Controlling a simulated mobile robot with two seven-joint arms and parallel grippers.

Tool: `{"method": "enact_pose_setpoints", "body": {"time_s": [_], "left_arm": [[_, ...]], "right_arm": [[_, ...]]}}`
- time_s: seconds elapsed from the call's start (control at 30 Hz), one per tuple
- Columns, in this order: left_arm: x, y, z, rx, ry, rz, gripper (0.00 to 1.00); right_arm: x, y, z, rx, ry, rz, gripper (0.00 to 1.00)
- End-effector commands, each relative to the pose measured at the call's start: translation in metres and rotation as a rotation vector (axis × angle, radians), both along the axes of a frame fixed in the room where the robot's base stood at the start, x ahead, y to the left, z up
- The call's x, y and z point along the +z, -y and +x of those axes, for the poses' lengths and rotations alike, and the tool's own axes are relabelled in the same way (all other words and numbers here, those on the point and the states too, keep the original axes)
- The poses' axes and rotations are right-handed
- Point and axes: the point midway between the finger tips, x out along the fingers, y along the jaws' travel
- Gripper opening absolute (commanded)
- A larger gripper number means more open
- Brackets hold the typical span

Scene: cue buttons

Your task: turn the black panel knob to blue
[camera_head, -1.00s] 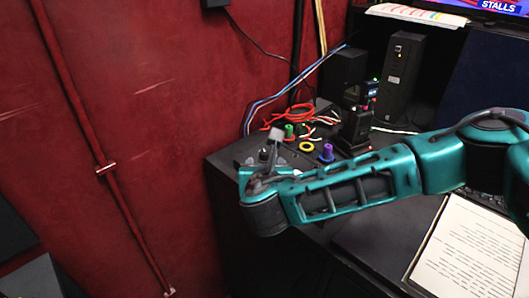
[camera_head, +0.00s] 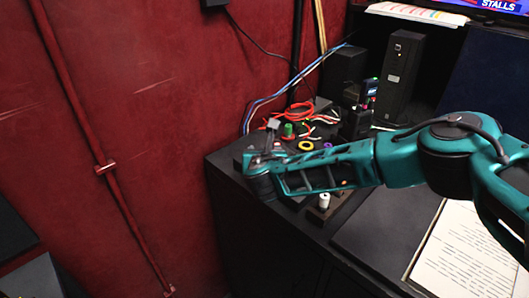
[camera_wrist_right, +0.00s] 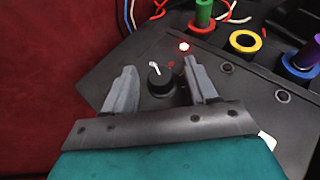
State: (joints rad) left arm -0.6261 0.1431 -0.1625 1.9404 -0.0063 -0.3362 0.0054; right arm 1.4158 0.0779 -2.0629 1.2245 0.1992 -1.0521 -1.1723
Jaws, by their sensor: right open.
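The black panel knob (camera_wrist_right: 160,78) shows in the right wrist view, with a white pointer mark on its top edge, toward the upper left. My right gripper (camera_wrist_right: 160,70) is open, with one grey finger on each side of the knob and gaps visible between. In the head view my right gripper (camera_head: 262,148) is over the panel's left part and hides the knob. My left gripper is not in view.
A green button (camera_head: 288,130), a yellow ring (camera_head: 306,145) and a purple button (camera_head: 327,146) stand right of the gripper. A white cylinder (camera_head: 324,201) is on the near side. Loose wires (camera_head: 300,113) lie behind. A red wall (camera_head: 150,130) rises on the left.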

Motion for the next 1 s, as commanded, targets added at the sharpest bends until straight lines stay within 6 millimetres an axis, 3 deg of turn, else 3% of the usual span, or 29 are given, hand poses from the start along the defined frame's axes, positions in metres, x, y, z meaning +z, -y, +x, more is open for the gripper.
{"method": "enact_pose_setpoints", "body": {"time_s": [0.13,0.7,1.0], "left_arm": [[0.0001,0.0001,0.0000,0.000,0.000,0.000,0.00],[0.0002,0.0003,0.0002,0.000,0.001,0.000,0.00],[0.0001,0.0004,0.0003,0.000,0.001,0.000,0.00]], "right_arm": [[-0.0002,-0.0001,-0.0003,0.000,0.000,0.000,0.57],[-0.0005,0.0003,-0.0005,-0.001,-0.001,0.000,0.02],[-0.0020,-0.0006,-0.0012,-0.034,-0.004,0.002,0.01]]}}
